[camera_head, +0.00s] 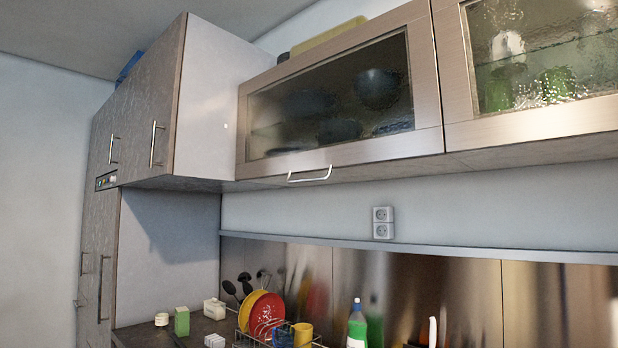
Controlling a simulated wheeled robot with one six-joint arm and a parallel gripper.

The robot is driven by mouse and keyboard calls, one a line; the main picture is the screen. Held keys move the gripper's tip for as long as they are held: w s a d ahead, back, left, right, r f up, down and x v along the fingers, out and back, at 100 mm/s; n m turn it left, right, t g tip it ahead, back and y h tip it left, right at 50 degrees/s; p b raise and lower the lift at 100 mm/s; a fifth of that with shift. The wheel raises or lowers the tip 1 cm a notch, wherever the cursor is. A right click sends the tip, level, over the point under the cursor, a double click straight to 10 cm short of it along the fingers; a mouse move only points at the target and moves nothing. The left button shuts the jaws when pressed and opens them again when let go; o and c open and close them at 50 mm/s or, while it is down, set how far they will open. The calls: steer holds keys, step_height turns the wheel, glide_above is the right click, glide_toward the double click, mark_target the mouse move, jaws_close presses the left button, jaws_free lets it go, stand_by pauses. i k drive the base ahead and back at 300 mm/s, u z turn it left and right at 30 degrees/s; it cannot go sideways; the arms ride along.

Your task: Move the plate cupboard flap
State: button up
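The cupboard flap (300,163) with a wood-toned frame and a textured glass pane is in the upper middle of the head view. It looks shut. Dark dishes (340,130) and a bowl (378,88) show dimly behind the glass. A metal bar handle (310,174) sits at the flap's lower edge. A second glass-fronted flap (540,125) on the right has green glasses (555,82) behind it. My gripper is not in view.
A tall cabinet (215,110) juts out left of the flap. Below are a double socket (383,222), a ledge (450,248), and a counter with a dish rack holding plates (266,310), and a green bottle (357,326). The space before the flap looks clear.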

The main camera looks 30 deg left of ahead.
mark_target(370, 91)
steer(key=u, duration=0.55)
steer(key=k, duration=1.25)
steer(key=u, duration=1.2)
steer(key=i, duration=1.3)
steer(key=z, duration=0.55)
steer(key=i, duration=0.6)
steer(key=z, duration=0.6)
